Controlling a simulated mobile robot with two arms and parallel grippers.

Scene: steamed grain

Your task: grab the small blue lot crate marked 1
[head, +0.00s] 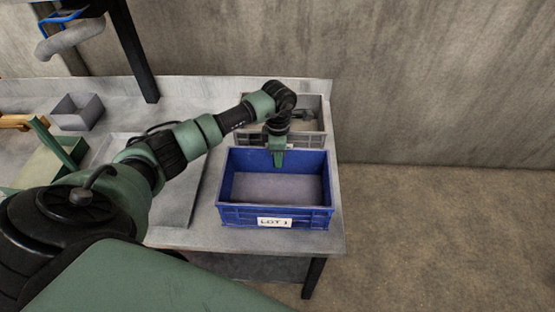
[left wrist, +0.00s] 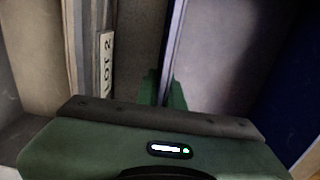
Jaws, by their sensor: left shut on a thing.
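The small blue lot crate (head: 235,213) stands on the right end of the metal table in the head view. Its front label reads LOT 1, and it looks empty. My left gripper (head: 278,158) comes down at its far wall and is shut on that wall's rim. In the left wrist view the fingers (left wrist: 168,92) straddle the thin edge of the blue crate (left wrist: 280,90). My right gripper does not show in either view.
A grey crate (head: 315,139) stands right behind the blue one; its LOT 2 label (left wrist: 106,65) faces the blue crate. A flat grey tray (head: 178,205) lies to the left, and a small grey bin (head: 77,112) is farther left. The floor on the right is clear.

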